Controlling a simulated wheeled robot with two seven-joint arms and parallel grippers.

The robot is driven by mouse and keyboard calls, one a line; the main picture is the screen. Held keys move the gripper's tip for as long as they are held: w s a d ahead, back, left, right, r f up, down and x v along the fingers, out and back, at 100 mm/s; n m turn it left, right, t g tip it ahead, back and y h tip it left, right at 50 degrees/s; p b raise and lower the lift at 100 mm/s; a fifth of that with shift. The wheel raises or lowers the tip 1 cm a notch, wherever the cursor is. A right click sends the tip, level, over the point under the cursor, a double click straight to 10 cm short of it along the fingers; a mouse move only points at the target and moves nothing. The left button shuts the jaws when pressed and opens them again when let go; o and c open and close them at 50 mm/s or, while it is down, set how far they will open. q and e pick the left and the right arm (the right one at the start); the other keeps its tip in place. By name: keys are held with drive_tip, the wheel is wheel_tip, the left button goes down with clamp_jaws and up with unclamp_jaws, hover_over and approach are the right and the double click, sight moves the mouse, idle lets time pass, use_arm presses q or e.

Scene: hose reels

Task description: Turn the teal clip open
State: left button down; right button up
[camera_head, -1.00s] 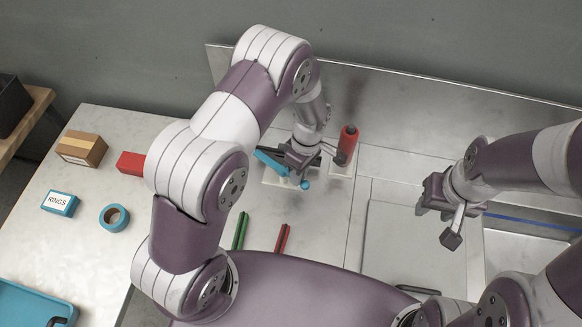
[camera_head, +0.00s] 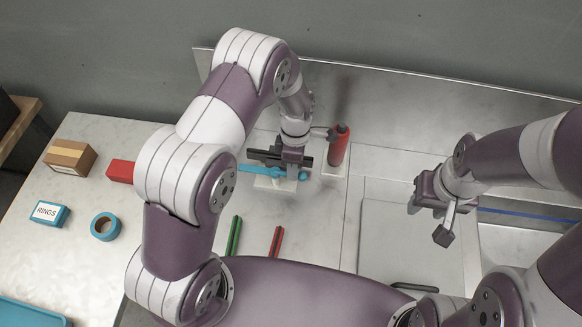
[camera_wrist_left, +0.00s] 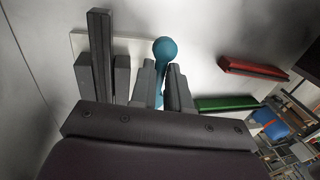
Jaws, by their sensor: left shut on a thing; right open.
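The teal clip (camera_head: 256,170) lies low over a white base plate (camera_head: 268,184) near the back wall, its long arm pointing left in the head view. Its round knob end (camera_head: 303,176) shows at the right, and the knob stands out in the left wrist view (camera_wrist_left: 165,48). My left gripper (camera_head: 290,174) comes down from above and is shut on the teal clip near the knob; its fingers (camera_wrist_left: 164,80) flank the teal part. They hide part of the clip. My right gripper (camera_head: 428,218) is open and empty, over the right side of the bench.
A red cylinder (camera_head: 339,146) stands close to the right of my left gripper. A green bar (camera_head: 234,236) and a red bar (camera_head: 277,241) lie in front. A teal ring (camera_head: 105,226), RINGS box (camera_head: 49,214), red block (camera_head: 121,171) and cardboard box (camera_head: 70,158) are at left.

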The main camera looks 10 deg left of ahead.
use_arm(q)
drive_tip(key=shift+s+d+f, duration=0.1)
drive_tip(key=shift+d+f, duration=0.05)
drive_tip(key=c, duration=1.2)
unclamp_jaws()
drive_tip(key=shift+o, duration=0.5)
drive_tip(key=shift+d, duration=0.5)
drive_tip(key=shift+w+a+r, duration=0.1)
drive_tip(key=shift+w+r, duration=0.1)
wheel_tip(320, 180, up, 12)
drive_tip(key=w, duration=0.2)
drive_tip(key=shift+w+r+p, duration=0.15)
drive_tip(key=shift+w+p, duration=0.05)
drive_tip(key=shift+p, duration=0.2)
use_arm(e)
drive_tip(key=shift+d+r, duration=0.25)
drive_tip(key=shift+r, duration=0.05)
drive_tip(key=shift+d+f, duration=0.1)
